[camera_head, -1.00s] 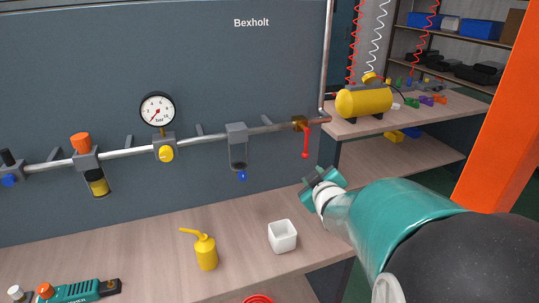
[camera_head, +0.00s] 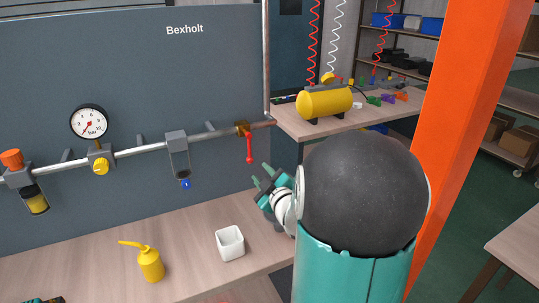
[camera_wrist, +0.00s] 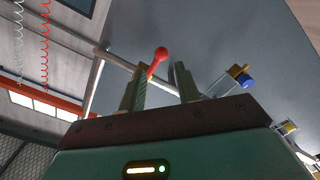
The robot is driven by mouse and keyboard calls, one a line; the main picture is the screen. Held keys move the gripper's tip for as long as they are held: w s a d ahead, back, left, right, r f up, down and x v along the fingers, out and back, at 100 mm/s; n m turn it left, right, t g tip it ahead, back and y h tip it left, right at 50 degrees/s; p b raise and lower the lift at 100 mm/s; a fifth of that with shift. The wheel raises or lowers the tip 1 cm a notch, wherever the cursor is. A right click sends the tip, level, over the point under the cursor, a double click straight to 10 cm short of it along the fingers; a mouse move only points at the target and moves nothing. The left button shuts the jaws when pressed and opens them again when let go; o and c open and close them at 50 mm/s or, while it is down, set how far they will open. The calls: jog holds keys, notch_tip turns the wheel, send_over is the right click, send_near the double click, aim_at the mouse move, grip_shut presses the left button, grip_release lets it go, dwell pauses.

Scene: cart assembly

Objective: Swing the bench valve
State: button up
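The bench valve is a brass body (camera_head: 242,129) with a red lever (camera_head: 249,150) at the right end of the wall pipe. The lever hangs down. My gripper (camera_head: 262,178) is just below and to the right of the lever in the head view, apart from it. In the wrist view my gripper (camera_wrist: 160,84) is open, with two upright fingers spread apart. The lever's red knob (camera_wrist: 161,53) shows between and beyond the fingertips, nearer the left finger. Nothing is held.
A white cup (camera_head: 230,244) and a yellow oil can (camera_head: 150,263) stand on the bench (camera_head: 193,262) below. A filter bowl unit (camera_head: 178,155) hangs left of the valve. A yellow air tank (camera_head: 324,102) sits on a side shelf. An orange post (camera_head: 463,90) rises at right.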

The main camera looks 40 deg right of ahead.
aim_at(251, 162)
jog(key=shift+w, duration=0.45)
jog(key=x, duration=0.6)
jog(key=shift+w, duration=0.25)
jog(key=shift+c, duration=0.2)
jog(key=c, duration=0.4)
jog(key=shift+a, duration=0.1)
jog(key=shift+c, duration=0.2)
jog(key=shift+s+d+r, duration=0.15)
jog(key=shift+s+d, duration=0.05)
jog(key=shift+d, duration=0.45)
jog(key=shift+s+d+r, duration=0.15)
jog(key=shift+s+d, duration=0.05)
jog(key=shift+d, duration=0.45)
jog(key=shift+c, duration=0.3)
jog(key=shift+r, duration=0.1)
